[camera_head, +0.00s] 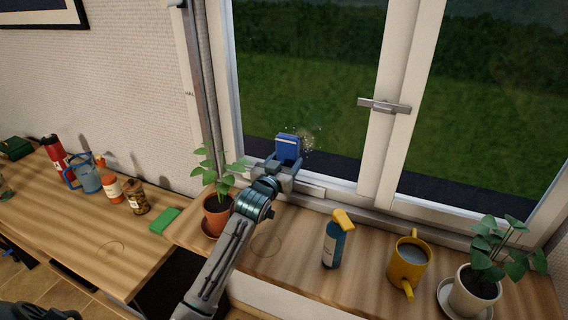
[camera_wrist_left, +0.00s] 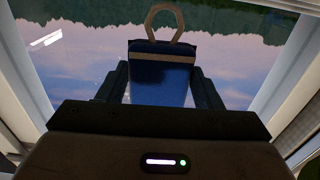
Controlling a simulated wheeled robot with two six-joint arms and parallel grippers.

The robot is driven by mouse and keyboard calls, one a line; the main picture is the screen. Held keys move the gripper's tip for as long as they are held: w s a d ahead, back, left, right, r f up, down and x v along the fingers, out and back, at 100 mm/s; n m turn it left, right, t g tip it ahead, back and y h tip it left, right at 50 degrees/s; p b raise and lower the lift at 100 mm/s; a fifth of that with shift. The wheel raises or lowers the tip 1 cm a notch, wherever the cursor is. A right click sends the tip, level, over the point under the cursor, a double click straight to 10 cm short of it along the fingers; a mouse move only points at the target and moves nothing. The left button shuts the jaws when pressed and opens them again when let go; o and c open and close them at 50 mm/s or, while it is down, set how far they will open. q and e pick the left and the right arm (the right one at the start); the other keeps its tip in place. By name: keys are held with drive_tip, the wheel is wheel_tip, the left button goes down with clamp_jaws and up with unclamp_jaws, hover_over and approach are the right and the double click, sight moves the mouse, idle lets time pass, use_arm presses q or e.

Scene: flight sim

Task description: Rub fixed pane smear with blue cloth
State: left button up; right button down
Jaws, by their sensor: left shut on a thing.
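The blue cloth (camera_head: 288,148) is a folded pad with a pale stripe. My left gripper (camera_head: 284,166) is shut on it and holds it up at the lower part of the left window pane (camera_head: 310,60). A pale speckled smear (camera_head: 312,138) shows on the glass just right of the cloth, partly behind it. In the left wrist view the cloth (camera_wrist_left: 160,82) sits between the two fingers (camera_wrist_left: 160,92), with a beige loop at its top. I cannot tell whether the cloth touches the glass. My right gripper is not in view.
The window handle (camera_head: 384,106) juts out right of the pane. A green sponge (camera_head: 157,222) and several containers stand on the left counter.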

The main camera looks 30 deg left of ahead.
use_arm(q)
drive_tip(key=shift+w, duration=0.65)
